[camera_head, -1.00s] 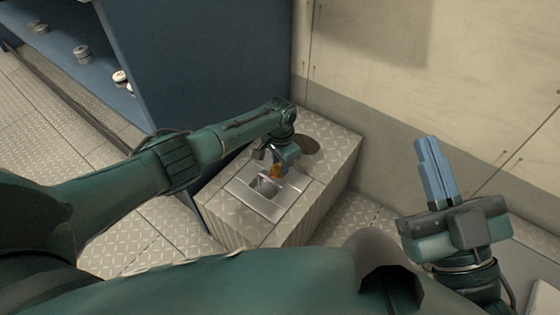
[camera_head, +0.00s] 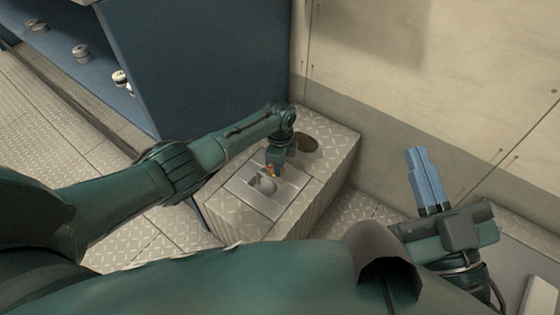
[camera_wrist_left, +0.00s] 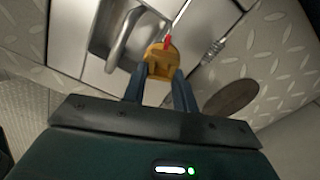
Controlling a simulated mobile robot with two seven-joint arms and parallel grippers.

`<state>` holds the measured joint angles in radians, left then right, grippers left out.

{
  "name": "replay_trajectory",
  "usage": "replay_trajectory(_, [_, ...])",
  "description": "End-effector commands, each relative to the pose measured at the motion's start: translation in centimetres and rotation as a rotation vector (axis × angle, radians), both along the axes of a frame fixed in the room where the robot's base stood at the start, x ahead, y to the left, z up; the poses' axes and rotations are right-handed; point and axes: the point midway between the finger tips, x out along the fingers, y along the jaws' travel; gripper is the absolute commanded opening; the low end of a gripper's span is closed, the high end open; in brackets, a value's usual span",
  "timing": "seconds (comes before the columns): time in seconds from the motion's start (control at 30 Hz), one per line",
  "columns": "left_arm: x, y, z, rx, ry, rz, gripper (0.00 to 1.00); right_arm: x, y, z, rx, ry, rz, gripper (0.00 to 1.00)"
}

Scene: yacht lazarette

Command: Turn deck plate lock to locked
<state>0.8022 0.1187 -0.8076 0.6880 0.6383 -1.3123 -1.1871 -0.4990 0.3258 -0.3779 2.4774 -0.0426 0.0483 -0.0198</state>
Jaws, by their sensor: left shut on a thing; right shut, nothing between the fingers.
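The deck plate lock is a round orange-yellow knob (camera_wrist_left: 160,62) with a red mark at its edge, in the left wrist view. It sits on a metal deck plate (camera_wrist_left: 72,37) beside a recess with a curved handle (camera_wrist_left: 124,38). My left gripper (camera_wrist_left: 161,78) is shut on the knob, one blue-grey finger on each side. My right gripper (camera_head: 425,180) is shut and empty, raised at the right, away from the plate.
The plate is set in a diamond-tread box top (camera_head: 325,165) with a dark round opening (camera_head: 305,144). A blue cabinet side (camera_head: 205,65) stands behind my left arm. A pale wall (camera_head: 440,70) closes the back right. Small round fittings (camera_head: 82,53) sit on a blue shelf.

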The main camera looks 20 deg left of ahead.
Motion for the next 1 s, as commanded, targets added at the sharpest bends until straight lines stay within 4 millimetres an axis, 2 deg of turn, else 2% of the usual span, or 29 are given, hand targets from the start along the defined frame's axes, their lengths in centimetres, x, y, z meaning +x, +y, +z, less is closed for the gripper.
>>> replay_trajectory(0.4, [-0.34, -0.01, -0.03, -0.001, 0.002, -0.279, 0.05, -0.22, 0.07, -0.65, 0.001, 0.037, 0.001, 0.0])
replay_trajectory(1.0, [-0.43, 0.0, -0.06, -0.001, 0.002, -0.364, 0.05, -0.17, 0.11, -0.69, 0.002, 0.042, 0.001, 0.0])
